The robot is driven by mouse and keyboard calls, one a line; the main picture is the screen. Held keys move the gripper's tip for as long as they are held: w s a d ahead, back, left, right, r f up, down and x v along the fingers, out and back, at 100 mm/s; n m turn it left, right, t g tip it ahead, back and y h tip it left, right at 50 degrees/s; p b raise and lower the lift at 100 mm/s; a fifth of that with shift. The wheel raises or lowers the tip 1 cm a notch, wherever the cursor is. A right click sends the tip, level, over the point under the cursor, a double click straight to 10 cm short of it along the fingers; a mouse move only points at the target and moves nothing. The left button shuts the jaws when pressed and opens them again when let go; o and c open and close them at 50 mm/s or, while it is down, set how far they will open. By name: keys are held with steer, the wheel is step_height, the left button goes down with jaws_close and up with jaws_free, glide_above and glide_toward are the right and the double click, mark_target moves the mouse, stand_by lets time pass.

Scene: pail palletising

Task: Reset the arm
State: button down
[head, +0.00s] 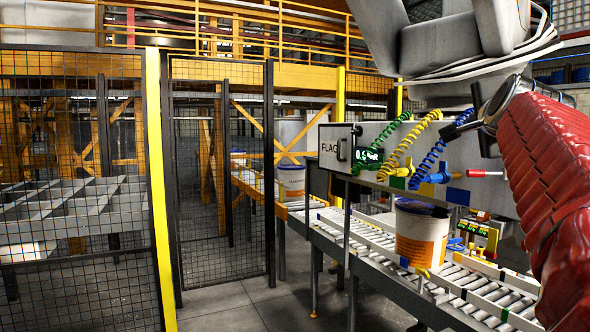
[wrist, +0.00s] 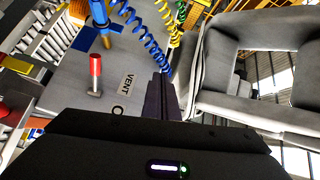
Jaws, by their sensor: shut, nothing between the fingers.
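My gripper (wrist: 163,95) shows in the wrist view as two dark fingers shut together, with nothing between them. It is close in front of a grey panel (wrist: 125,60) marked VENT. A blue coiled hose (wrist: 148,38) hangs just beyond the fingertips, and I cannot tell whether they touch. A red-handled lever (wrist: 95,75) is left of the fingers. I cannot make out the gripper clearly in the head view.
In the head view, a white and orange pail (head: 421,238) stands on the roller conveyor (head: 480,295) under the panel housing (head: 330,165). Another pail (head: 291,182) is farther back. Mesh fencing (head: 75,150) closes off the left. Bare floor (head: 235,318) shows at the bottom.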

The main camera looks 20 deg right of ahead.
steer(key=w+a+f+n+g+y, duration=0.2)
steer(key=a+f+n+y, duration=0.8)
steer(key=a+f, duration=1.55)
steer(key=s+a+f+n+g, duration=0.2)
steer(key=s+a+f+n, duration=0.2)
steer(key=f, duration=0.4)
steer(key=s+a+f+n+g, duration=0.2)
steer(key=s+a+f+n, duration=0.3)
steer(key=s+a+f, duration=0.1)
steer(key=s+a+f+n+g+y, duration=0.1)
steer(key=s+a+f+n, duration=0.3)
steer(key=f, duration=0.6)
steer(key=s+a+g, duration=0.1)
steer(key=s+a, duration=0.1)
steer(key=s, duration=0.1)
steer(key=shift+f+n, duration=0.2)
steer(key=shift+n, duration=0.1)
steer(key=shift+w+d, duration=0.1)
steer(key=shift+d, duration=0.05)
